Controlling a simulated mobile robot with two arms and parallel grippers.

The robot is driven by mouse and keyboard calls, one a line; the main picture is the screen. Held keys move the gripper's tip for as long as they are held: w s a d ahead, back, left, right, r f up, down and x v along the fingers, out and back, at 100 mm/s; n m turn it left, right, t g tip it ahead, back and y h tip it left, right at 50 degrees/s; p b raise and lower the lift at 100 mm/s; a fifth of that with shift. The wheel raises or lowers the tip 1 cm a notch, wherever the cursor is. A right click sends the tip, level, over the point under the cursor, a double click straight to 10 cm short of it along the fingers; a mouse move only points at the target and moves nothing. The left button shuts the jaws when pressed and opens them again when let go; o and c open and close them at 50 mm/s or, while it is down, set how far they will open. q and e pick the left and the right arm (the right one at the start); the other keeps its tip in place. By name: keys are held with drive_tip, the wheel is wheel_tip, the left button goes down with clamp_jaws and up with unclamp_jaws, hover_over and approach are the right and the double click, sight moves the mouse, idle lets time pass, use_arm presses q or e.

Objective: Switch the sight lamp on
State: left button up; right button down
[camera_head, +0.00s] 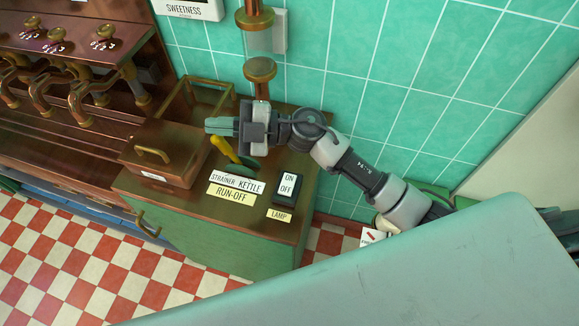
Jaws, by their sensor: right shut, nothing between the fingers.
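The lamp switch (287,187) is a dark box with white ON and OFF fields, ON at the top. It sits on the cabinet top, with a yellow LAMP label (279,215) below it. I cannot tell which way it is set. A sight glass (257,38) in a copper pipe stands against the wall; whether it is lit is unclear. My right gripper (210,126) is shut and empty. It is up and left of the switch, apart from it, in front of the pipe's lower part and pointing left. My left gripper is not in view.
A yellow lever (224,149) lies just below my right gripper, near the STRAINER KETTLE and RUN-OFF labels (231,195). A lidded copper box (163,153) stands to the left. An open brass frame (207,98) is behind. The tiled wall (400,60) bounds the back.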

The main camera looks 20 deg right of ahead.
wheel_tip(320, 180, down, 2)
drive_tip(key=s+n+g+h, duration=0.1)
drive_tip(key=n+g+h, duration=0.2)
drive_tip(key=n+g, duration=0.15)
drive_tip(key=g+h, duration=0.3)
drive_tip(key=h, duration=1.1)
hover_over(289, 178)
drive_tip(key=w+d, duration=0.2)
drive_tip(key=w, duration=0.1)
wheel_tip(289, 178, down, 5)
drive_tip(key=shift+w+r+m, duration=0.1)
drive_tip(key=shift+r+m, duration=0.1)
drive_tip(key=shift+m, duration=0.25)
drive_tip(key=shift+f, duration=0.1)
drive_tip(key=shift+g, duration=0.25)
drive_tip(key=p+x, duration=0.1)
drive_tip(key=x, duration=0.3)
drive_tip(key=p+x, duration=0.2)
drive_tip(key=x, duration=0.2)
drive_tip(key=p+x, duration=0.1)
drive_tip(key=x, duration=0.3)
drive_tip(key=shift+w+d+f, duration=0.2)
drive_tip(key=shift+d+f, duration=0.1)
drive_tip(key=shift+d, duration=0.05)
drive_tip(key=shift+f, duration=0.75)
